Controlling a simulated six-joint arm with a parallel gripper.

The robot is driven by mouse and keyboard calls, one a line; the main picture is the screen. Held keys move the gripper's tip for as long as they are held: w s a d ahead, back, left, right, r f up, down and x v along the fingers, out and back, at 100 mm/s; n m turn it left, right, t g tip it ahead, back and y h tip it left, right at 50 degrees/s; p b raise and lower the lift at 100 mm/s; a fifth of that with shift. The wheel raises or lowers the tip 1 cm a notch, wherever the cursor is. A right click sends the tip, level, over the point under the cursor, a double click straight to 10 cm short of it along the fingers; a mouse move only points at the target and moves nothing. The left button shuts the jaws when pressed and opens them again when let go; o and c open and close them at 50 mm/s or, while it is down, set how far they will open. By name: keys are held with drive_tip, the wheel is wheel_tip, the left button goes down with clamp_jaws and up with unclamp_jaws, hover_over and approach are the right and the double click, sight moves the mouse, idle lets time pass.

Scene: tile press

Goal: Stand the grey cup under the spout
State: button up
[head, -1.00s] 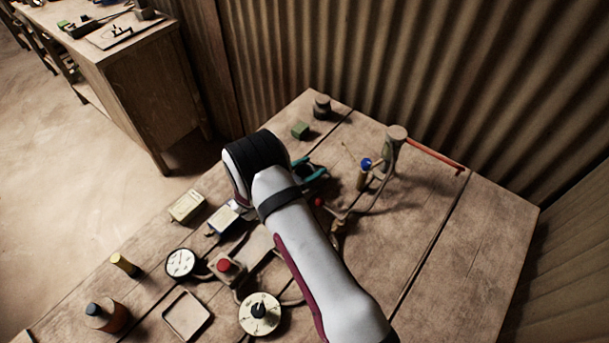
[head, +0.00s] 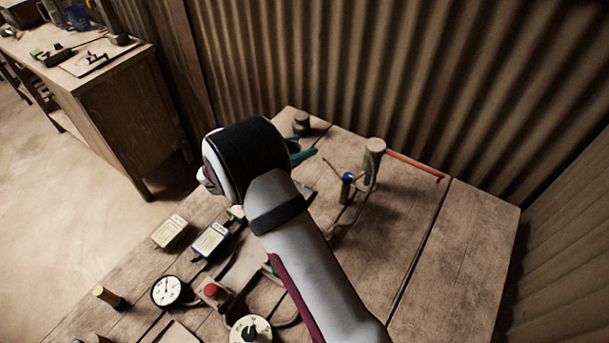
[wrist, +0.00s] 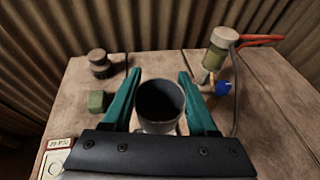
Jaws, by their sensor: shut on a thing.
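The grey cup (wrist: 160,103) stands upright between the two teal fingers of my gripper (wrist: 160,78) in the wrist view, its dark open mouth facing up toward the camera. My gripper is shut on it. In the head view the teal fingers (head: 302,152) show past my wrist, and the cup is hidden behind my arm. A post fitting with a red lever (head: 373,158) and a blue knob (head: 347,177) stands to the right of my gripper. It also shows in the wrist view as a pale green body (wrist: 215,57). I cannot make out its spout opening clearly.
A dark round weight (wrist: 99,64) and a green block (wrist: 98,101) lie left of the cup. A dial gauge (head: 168,291), a red button box (head: 212,292) and meters (head: 211,241) crowd the near left. The table's right side is bare (head: 440,260). A corrugated wall (head: 420,80) rises behind.

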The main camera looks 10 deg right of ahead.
drive_tip(key=d+r+m+g, duration=0.1)
drive_tip(key=r+g, duration=0.1)
drive_tip(key=m+h, duration=0.1)
approach(329, 173)
drive_tip(key=shift+w+d+r, duration=0.3)
drive_tip(key=shift+d+r, duration=0.25)
drive_tip(key=shift+r, duration=0.15)
drive_tip(key=d, duration=0.1)
drive_tip(key=w+d, duration=0.1)
drive_tip(key=d, duration=0.1)
drive_tip(key=shift+w+f+g, duration=0.2)
drive_tip(key=shift+f+g, duration=0.05)
drive_tip(key=shift+g, duration=0.05)
drive_tip(key=d, duration=0.1)
drive_tip(key=w+d, duration=0.1)
drive_tip(key=d, duration=0.2)
drive_tip(key=shift+w+d, duration=0.3)
drive_tip(key=shift+w, duration=0.1)
drive_tip(key=shift+a+f, duration=0.15)
drive_tip(key=shift+f, duration=0.45)
drive_tip(key=o, duration=1.4)
drive_tip(key=shift+f, duration=0.15)
